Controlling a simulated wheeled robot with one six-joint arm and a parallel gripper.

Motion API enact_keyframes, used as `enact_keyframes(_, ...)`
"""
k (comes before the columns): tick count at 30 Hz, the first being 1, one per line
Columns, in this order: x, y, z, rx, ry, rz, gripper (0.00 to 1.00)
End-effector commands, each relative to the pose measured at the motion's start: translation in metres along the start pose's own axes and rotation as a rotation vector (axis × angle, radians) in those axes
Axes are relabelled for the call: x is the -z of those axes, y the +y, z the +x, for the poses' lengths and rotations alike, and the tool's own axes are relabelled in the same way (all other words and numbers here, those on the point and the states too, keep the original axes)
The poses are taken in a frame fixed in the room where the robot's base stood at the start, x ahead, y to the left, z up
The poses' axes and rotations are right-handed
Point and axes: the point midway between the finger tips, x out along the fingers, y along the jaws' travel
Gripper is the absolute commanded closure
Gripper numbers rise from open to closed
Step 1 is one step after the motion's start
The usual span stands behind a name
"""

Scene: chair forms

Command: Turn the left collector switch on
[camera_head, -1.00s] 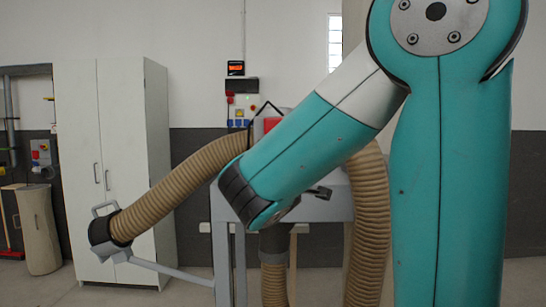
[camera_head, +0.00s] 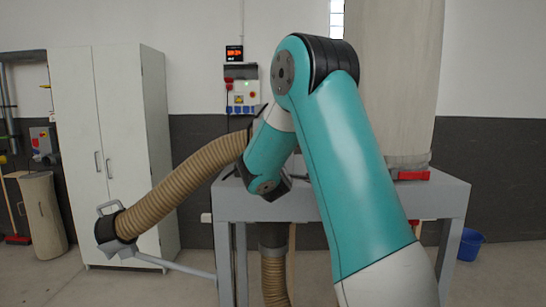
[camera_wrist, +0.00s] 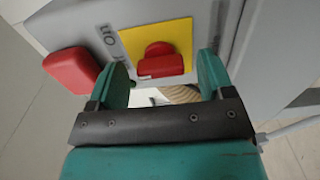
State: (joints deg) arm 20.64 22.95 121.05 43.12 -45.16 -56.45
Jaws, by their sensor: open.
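In the wrist view a red rotary switch (camera_wrist: 160,62) sits on a yellow plate (camera_wrist: 178,32) on a grey box (camera_wrist: 100,25). Dark lettering beside the plate appears upside down. My gripper (camera_wrist: 164,72) has two teal fingers spread apart, one on each side of the red switch. The switch lies between or just beyond the fingertips; I cannot tell whether they touch it. A larger red part (camera_wrist: 72,70) sits on the box left of the left finger. In the head view my arm covers the switch, and my fingers cannot be made out.
The grey collector stand (camera_head: 450,198) carries a tall pale bag (camera_head: 392,70). A ribbed beige hose (camera_head: 185,190) runs left to a dark nozzle (camera_head: 106,228). A white cabinet (camera_head: 115,130) stands left, a blue bucket (camera_head: 470,245) right. Floor shows at the front left.

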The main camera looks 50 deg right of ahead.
Motion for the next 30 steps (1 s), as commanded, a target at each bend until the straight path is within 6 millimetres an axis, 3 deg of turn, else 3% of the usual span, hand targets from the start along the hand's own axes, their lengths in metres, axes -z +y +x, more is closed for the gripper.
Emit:
enact_keyframes(11,-0.0002,-0.0006,0.0068,0.0,0.0,0.0,0.26)
enact_keyframes(18,-0.0001,-0.0007,0.0066,0.0,0.0,0.0,0.75)
enact_keyframes(30,0.0001,-0.0036,0.0065,0.0,0.0,0.071,0.75)
